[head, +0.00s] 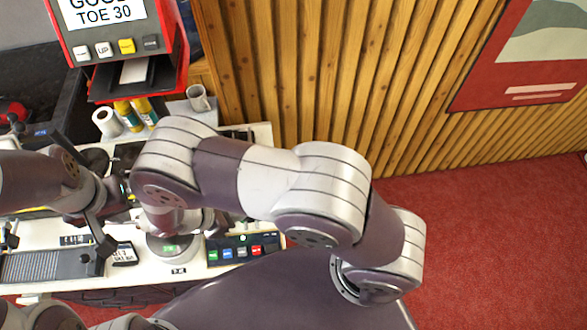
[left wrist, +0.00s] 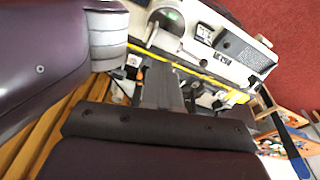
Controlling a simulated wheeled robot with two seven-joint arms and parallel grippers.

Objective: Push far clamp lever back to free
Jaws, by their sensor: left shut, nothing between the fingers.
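My left gripper (head: 128,205) hangs over the white bench machine (head: 140,260), left of my right forearm, which covers part of it. In the left wrist view its fingers (left wrist: 166,85) are together and empty, pointing at the machine. I cannot pick out the far clamp lever for certain. My gripper and arms cover that part of the machine in the head view, and small parts near the fingertips are crowded in the wrist view. I cannot tell whether the fingers touch anything. My right gripper does not show.
A round unit with a green display (head: 170,247) and a button panel (head: 234,249) sit along the front. A paper roll (head: 107,121), yellow-banded tubes (head: 128,113) and a mug (head: 198,97) stand behind. A red display unit (head: 122,50) rises at the back. My right arm crosses the bench closely.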

